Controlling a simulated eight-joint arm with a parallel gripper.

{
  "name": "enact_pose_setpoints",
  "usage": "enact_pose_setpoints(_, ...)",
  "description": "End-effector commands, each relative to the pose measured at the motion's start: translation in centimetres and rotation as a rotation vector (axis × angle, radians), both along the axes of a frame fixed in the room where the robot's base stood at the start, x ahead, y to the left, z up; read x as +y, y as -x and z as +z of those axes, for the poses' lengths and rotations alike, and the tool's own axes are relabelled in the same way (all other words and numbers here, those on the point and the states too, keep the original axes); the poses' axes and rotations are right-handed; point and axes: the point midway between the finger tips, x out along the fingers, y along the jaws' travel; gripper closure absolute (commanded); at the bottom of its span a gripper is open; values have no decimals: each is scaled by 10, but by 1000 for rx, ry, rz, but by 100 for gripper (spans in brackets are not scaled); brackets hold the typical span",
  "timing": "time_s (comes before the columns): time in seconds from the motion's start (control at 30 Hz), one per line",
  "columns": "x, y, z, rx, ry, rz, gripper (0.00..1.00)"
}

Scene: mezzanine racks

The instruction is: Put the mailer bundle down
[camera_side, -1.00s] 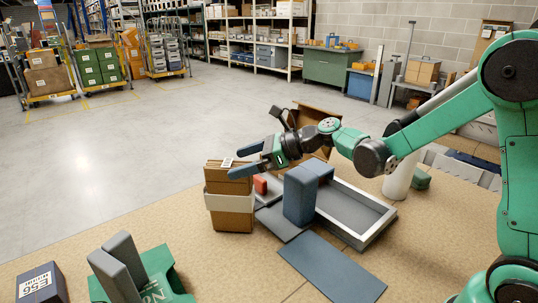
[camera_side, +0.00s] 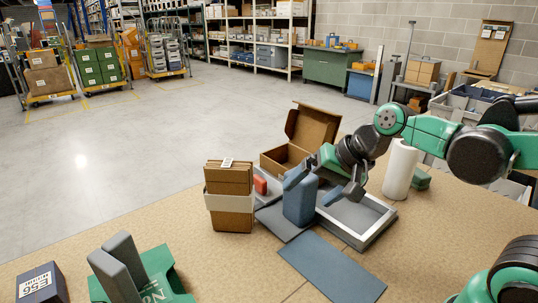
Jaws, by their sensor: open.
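The mailer bundle (camera_side: 229,212) is a stack of brown cardboard mailers with a white band around its middle and a small label on top. It stands upright on the tan worktop, left of centre, and nothing holds it. My gripper (camera_side: 314,187) is to the right of the bundle and clear of it.
A grey-rimmed tray (camera_side: 376,231) lies right of the blue block. An open cardboard box (camera_side: 314,127) and a white roll (camera_side: 401,169) stand behind. A flat blue mat (camera_side: 332,268) lies in front. A green holder (camera_side: 160,272) and a dark labelled box (camera_side: 41,284) are front left.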

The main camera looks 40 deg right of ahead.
Motion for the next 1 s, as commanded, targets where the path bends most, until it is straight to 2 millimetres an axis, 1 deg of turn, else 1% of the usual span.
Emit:
enact_pose_setpoints(0.03,0,8,-2,-35,146,129,10)
enact_pose_setpoints(0.1,-4,14,-3,-74,332,288,10)
enact_pose_setpoints(0.2,-7,19,-3,-104,502,435,10)
enact_pose_setpoints(0.27,-9,20,-3,-111,554,480,10)
enact_pose_setpoints(0.37,-10,20,-3,-115,582,502,10)
enact_pose_setpoints(1.0,-10,20,-3,-114,577,498,10)
